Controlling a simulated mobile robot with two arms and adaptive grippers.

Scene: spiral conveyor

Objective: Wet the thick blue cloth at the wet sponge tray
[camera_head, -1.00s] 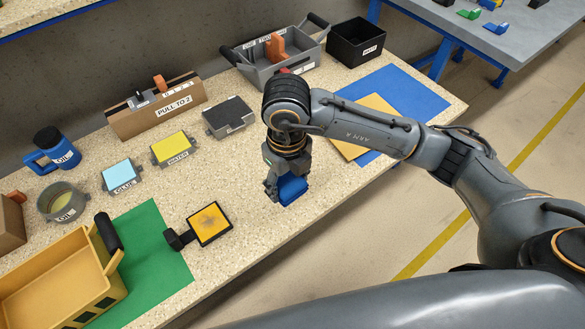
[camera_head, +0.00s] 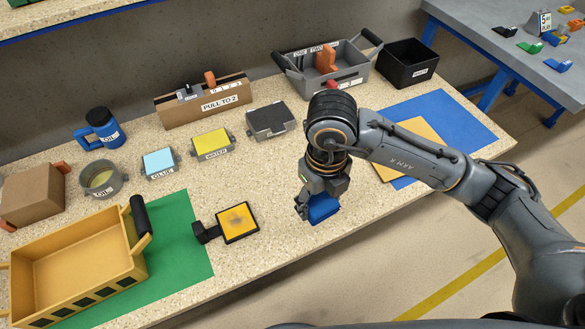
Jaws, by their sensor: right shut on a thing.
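The thick blue cloth (camera_head: 323,209) is a blue block-like pad. My right gripper (camera_head: 312,200) is shut on it and holds it near the bench's front edge; I cannot tell the exact gap to the bench top. A tray with a yellow pad, labelled WATER (camera_head: 211,142), stands at the back middle of the bench, to the left of and behind the gripper. I take it to be the wet sponge tray. My left gripper is not in view.
Beside the water tray are a light blue GLUE tray (camera_head: 159,163) and a dark-topped tray (camera_head: 270,120). A black-framed yellow pad (camera_head: 238,222) lies between gripper and green mat (camera_head: 180,245). A yellow crate (camera_head: 137,262) stands left. Speckled bench is clear between water tray and gripper.

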